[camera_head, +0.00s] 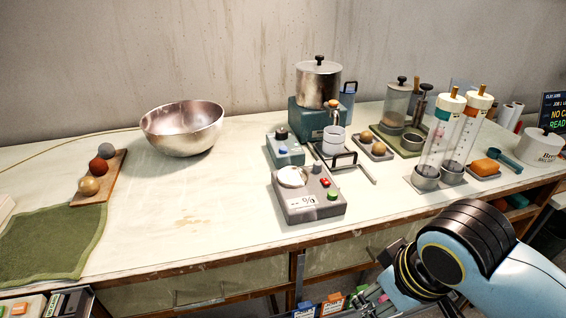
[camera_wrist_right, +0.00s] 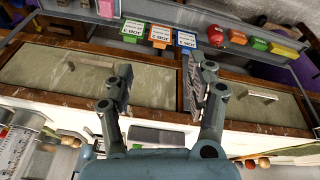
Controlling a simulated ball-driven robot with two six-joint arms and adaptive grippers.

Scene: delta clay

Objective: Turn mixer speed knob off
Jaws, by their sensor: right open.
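A small teal box (camera_head: 285,152) stands on the bench in front of the teal-based unit with the steel pot (camera_head: 318,84). My left gripper is not in view.
A grey scale (camera_head: 300,215) with buttons sits in front of the teal box. A steel bowl (camera_head: 183,130) stands to the left, and clear columns (camera_head: 438,135) to the right. Drawers (camera_wrist_right: 240,92) line the bench front. The bench between bowl and scale is clear.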

